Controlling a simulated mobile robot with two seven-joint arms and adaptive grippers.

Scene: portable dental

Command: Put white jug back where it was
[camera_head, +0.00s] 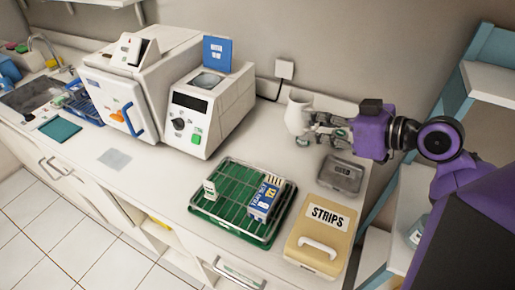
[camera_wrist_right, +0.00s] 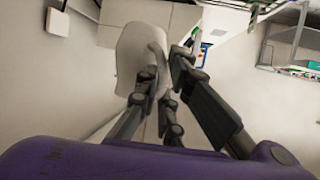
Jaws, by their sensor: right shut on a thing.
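The white jug (camera_head: 297,112) is upright at the back of the counter, near the wall, in the head view. My right gripper (camera_head: 326,128) reaches it from the right and is shut on it. In the right wrist view the jug (camera_wrist_right: 138,55) shows as a pale rounded shape between and beyond the dark fingers (camera_wrist_right: 165,85). I cannot tell whether the jug's base touches the counter. My left gripper is in neither view.
A green rack (camera_head: 222,216) holding a blue box (camera_head: 264,198) stands in front of the jug. A grey metal case (camera_head: 341,174) and a yellow STRIPS box (camera_head: 318,243) are at the right. White machines (camera_head: 208,105) stand left. A blue-framed shelf (camera_head: 490,85) is far right.

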